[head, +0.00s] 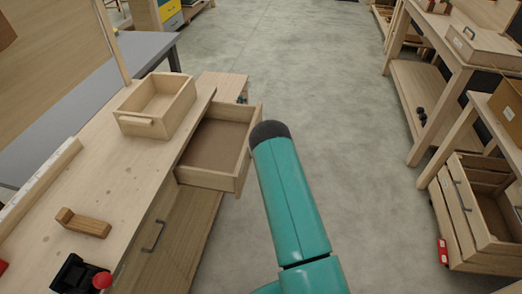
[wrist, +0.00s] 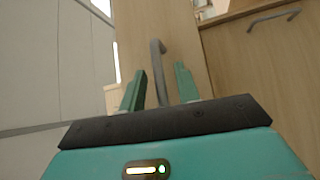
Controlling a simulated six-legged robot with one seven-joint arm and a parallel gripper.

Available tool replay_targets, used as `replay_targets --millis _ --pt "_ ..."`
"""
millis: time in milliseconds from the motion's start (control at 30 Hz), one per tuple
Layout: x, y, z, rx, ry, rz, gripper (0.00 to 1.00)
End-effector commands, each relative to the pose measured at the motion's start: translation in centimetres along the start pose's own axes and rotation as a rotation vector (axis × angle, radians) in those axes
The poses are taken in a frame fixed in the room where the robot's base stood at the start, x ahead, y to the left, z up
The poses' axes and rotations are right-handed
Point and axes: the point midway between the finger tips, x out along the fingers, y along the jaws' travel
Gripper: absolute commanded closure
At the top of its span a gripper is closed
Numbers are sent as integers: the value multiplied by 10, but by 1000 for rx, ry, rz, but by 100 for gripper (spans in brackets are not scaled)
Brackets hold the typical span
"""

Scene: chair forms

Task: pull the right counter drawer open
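The counter (head: 120,180) runs along the left of the head view. Its farther drawer (head: 243,170), the right one when facing the counter, stands pulled out and looks empty inside. In the wrist view, my gripper (wrist: 161,76) has its two teal fingers apart, one on each side of a bar handle (wrist: 158,65) on a wooden front panel (wrist: 190,45). Narrow gaps show between the handle and both fingers. The head view shows my teal arm beside the open drawer, but not the gripper or this drawer's handle.
A nearer closed front with a handle (head: 152,236) sits on the same counter. An open wooden box (head: 140,122), a wooden block (head: 83,222) and a black item with a red knob (head: 80,275) lie on top. The floor (head: 340,130) is clear. Workbenches (head: 450,80) stand at right.

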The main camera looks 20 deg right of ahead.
Motion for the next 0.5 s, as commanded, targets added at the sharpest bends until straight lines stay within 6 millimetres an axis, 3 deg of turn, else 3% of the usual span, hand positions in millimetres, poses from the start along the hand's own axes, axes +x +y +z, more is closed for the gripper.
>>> replay_targets --millis 500 --pt "-103 0 1 0 -3 -1 68"
